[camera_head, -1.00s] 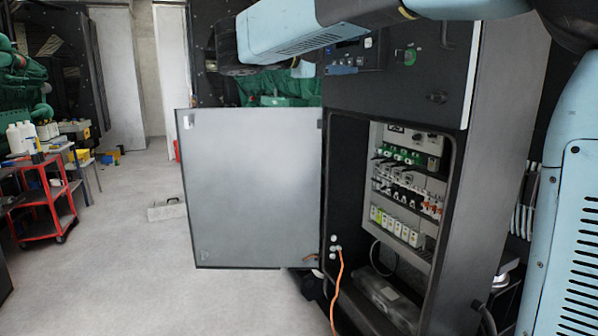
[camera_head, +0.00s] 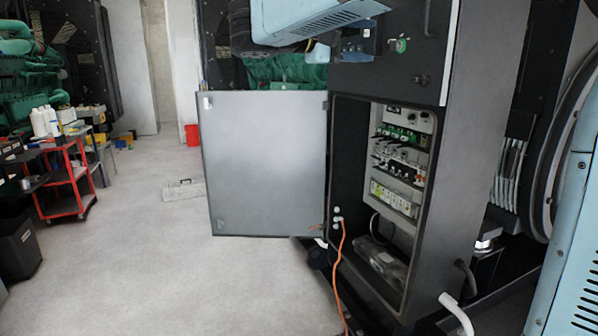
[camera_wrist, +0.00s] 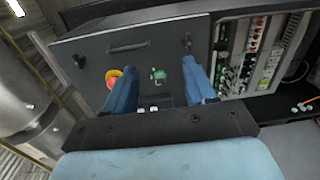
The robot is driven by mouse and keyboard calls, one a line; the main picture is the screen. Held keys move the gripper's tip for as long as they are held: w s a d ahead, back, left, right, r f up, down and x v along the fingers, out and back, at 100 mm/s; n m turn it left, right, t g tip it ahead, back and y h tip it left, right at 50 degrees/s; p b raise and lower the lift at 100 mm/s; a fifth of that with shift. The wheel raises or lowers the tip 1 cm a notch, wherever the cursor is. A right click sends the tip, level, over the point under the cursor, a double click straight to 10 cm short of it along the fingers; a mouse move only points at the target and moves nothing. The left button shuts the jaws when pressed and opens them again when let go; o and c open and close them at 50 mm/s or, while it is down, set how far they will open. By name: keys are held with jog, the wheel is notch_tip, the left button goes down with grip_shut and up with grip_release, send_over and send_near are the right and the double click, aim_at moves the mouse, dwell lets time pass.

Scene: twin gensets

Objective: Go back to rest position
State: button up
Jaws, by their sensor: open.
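My gripper (camera_wrist: 165,92) shows in the wrist view with its two blue fingers apart and nothing between them. Beyond the fingers is the dark upper panel of the control cabinet (camera_wrist: 135,50), with a red and yellow emergency stop (camera_wrist: 113,78) and a green knob (camera_wrist: 158,75). I cannot tell the exact gap between fingers and panel. In the head view my light-blue arm crosses the top, in front of the cabinet (camera_head: 470,150). A blue part of the gripper (camera_head: 360,45) shows near the panel.
The cabinet's grey lower door (camera_head: 265,165) stands wide open to the left, exposing breakers (camera_head: 400,165). An orange cable (camera_head: 341,265) hangs from the cabinet. A red cart (camera_head: 70,180) and a dark bin (camera_head: 18,248) stand at left. The floor (camera_head: 150,265) between is largely clear.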

jog(key=s+d+f+g+y, duration=0.3)
jog(key=s+d+f+y, duration=0.4)
jog(key=d+f, duration=0.5)
jog(key=s+f+m+t+y, duration=0.1)
jog(key=s+f+m+y, duration=0.3)
jog(key=s+f+y, duration=0.4)
jog(key=s+f, duration=0.5)
jog(key=f, duration=0.3)
jog(key=shift+f+m+t+y, duration=0.3)
jog(key=shift+f, duration=0.1)
jog(key=shift+s+f, duration=0.15)
jog(key=shift+c, duration=1.2)
jog(key=shift+a, duration=0.2)
